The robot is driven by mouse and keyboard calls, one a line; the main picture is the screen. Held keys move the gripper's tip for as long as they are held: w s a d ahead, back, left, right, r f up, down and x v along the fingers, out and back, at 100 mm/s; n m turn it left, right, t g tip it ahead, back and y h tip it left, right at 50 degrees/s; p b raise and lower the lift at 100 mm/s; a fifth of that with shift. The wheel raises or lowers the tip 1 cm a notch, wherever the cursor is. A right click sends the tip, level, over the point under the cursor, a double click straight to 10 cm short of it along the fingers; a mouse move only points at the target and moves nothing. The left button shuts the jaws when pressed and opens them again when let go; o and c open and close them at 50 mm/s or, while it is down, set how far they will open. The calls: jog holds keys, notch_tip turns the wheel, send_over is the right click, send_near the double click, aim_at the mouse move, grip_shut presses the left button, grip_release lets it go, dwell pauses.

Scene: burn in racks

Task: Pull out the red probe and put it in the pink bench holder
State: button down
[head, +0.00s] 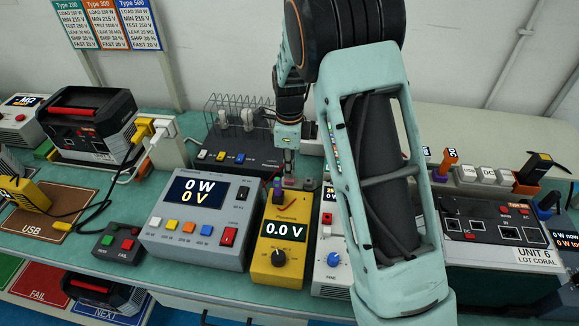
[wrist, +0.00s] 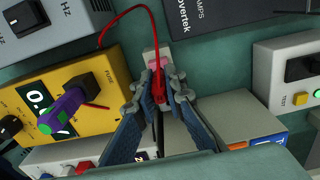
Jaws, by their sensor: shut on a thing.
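The red probe (wrist: 158,88) is between the fingers of my gripper (wrist: 160,80) in the wrist view, with its thin red cable (wrist: 108,27) arching away to the left. My gripper is shut on it; in the head view my gripper (head: 288,160) points down behind the yellow meter. The pink bench holder (wrist: 154,61), a pink patch on a pale block, lies right at the fingertips. The probe's lower end is hidden, so I cannot tell whether it is in the holder. The yellow meter (head: 281,245) reads 0.0 V.
A purple and green plug (wrist: 60,112) stands up from the meter close to my fingers. A grey power unit (head: 195,215) stands left of the meter, and a white unit (head: 330,270) right of it. A dark box (head: 235,152) and wire rack stand behind.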

jog(key=shift+f+b, duration=0.4)
jog(key=shift+f, duration=0.3)
jog(key=c, duration=1.9)
grip_release()
